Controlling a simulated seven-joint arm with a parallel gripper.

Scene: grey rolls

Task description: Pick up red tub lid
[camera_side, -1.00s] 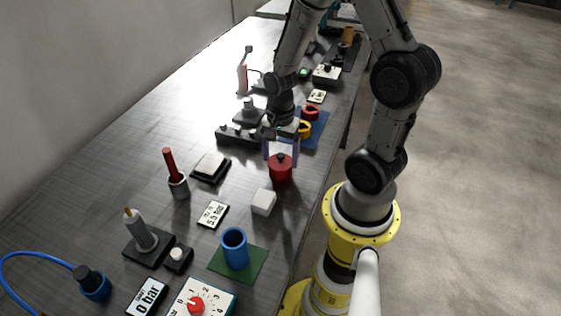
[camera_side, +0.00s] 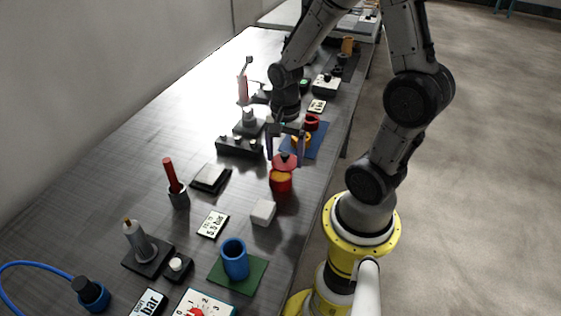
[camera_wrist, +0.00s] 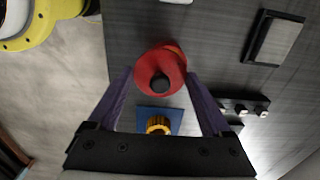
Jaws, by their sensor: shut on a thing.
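The red tub lid (camera_side: 287,164), a disc with a black knob, is held just above the red tub (camera_side: 281,185). Yellow shows inside the tub between its rim and the raised lid. My gripper (camera_side: 285,160) has its two purple fingers at opposite sides of the lid and is shut on it. In the wrist view, the lid (camera_wrist: 147,66) sits between the fingertips of my gripper (camera_wrist: 160,74) with its black knob facing the camera.
A white cube (camera_side: 263,212) stands in front of the tub. A black strip with knobs (camera_side: 239,147) lies to the left. A blue mat (camera_side: 317,143) with a yellow and a red ring-like part lies behind. A blue cup (camera_side: 235,259) stands on a green mat nearer the camera.

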